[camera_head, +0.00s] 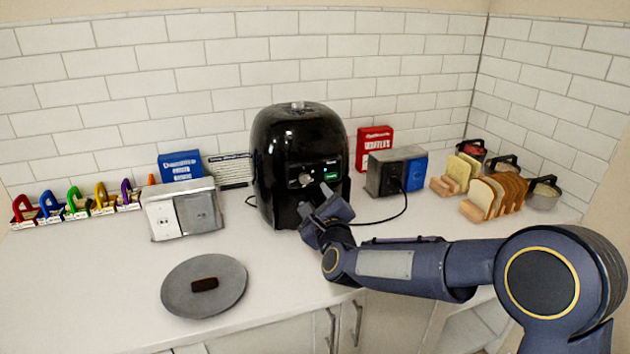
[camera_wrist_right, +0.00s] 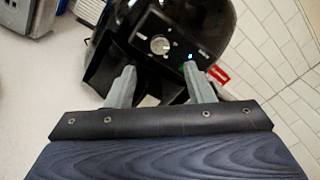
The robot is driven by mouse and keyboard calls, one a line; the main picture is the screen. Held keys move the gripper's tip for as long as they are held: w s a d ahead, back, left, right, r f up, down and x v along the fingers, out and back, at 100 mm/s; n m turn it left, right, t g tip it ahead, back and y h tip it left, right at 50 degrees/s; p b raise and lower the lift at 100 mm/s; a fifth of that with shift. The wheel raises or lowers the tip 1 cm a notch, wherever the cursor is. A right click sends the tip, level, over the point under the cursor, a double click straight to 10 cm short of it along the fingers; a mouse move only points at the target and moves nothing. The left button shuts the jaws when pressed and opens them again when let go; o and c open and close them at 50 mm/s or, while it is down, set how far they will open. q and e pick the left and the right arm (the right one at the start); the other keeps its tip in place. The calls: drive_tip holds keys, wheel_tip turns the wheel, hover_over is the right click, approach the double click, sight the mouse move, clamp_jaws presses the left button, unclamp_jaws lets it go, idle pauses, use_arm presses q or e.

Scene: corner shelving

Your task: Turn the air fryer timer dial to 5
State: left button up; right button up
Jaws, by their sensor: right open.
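The black air fryer (camera_head: 300,140) stands on the counter against the tiled back wall. Its silver timer dial (camera_head: 305,179) is on the dark front panel, beside a small green light. The dial also shows in the right wrist view (camera_wrist_right: 160,45), where a blue light glows to its right; its numbers are too small to read. My right gripper (camera_head: 318,199) is just in front of the air fryer, below the dial. In the right wrist view its two grey fingers are apart and empty (camera_wrist_right: 161,82), with the dial beyond and between them, apparently untouched. My left gripper is out of view.
A grey plate (camera_head: 235,293) with a dark brown item lies at the front left. Bread slices (camera_head: 483,200) and pots (camera_head: 545,195) sit at the right, colourful clips (camera_head: 75,203) at the left.

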sight(306, 181)
drive_tip(key=p+x, duration=0.2)
drive_tip(key=x, duration=0.4)
drive_tip(key=shift+w+a+r, duration=0.1)
drive_tip(key=shift+w+a, duration=0.05)
drive_tip(key=shift+w, duration=0.25)
drive_tip(key=shift+w+p, duration=0.3)
drive_tip(key=shift+w, duration=0.1)
drive_tip(key=shift+c, duration=0.3)
